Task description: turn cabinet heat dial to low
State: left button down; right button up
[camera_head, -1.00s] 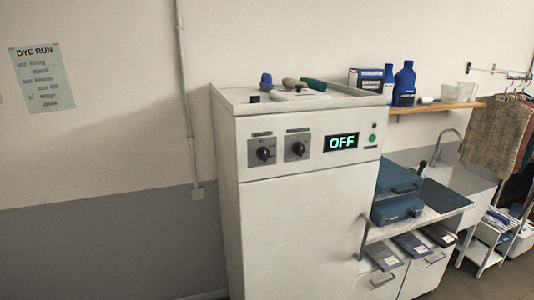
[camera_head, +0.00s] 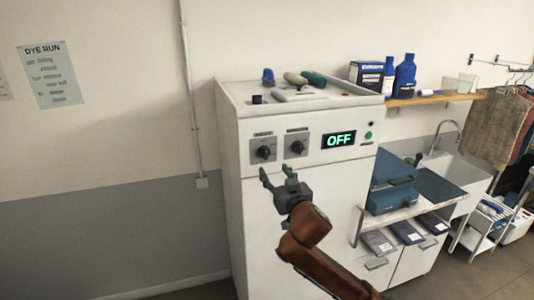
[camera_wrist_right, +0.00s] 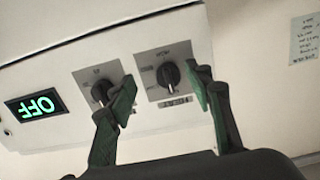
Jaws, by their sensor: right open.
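The white cabinet (camera_head: 300,215) has two black dials on grey plates along its top front. The left dial (camera_head: 263,152) and the right dial (camera_head: 297,147) have labels too small to read, so I cannot tell which is heat. The display (camera_head: 339,140) reads OFF in green. My right gripper (camera_head: 277,172) is open and empty, just below the dials in the head view. In the right wrist view, which is turned over, the left dial (camera_wrist_right: 168,75) shows between the open fingers. One finger partly covers the right dial (camera_wrist_right: 101,92). My left gripper is out of view.
A green button (camera_head: 368,135) is right of the display. Loose items, including a blue-capped one (camera_head: 268,76), lie on the cabinet top. A blue case (camera_head: 393,185) sits on the counter to the right.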

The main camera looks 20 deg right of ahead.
aim_at(266, 157)
jog(key=w, duration=0.2)
jog(key=w+r, duration=0.1)
jog(key=w, duration=0.1)
jog(key=w+a+r+p, duration=0.1)
jog(key=w, duration=0.1)
jog(key=shift+w+r, duration=0.15)
jog(key=shift+w, duration=0.25)
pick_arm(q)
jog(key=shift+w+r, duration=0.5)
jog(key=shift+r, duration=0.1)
pick_arm(e)
jog(key=shift+d, duration=0.1)
jog(key=shift+c, duration=0.6)
jog(key=c, duration=1)
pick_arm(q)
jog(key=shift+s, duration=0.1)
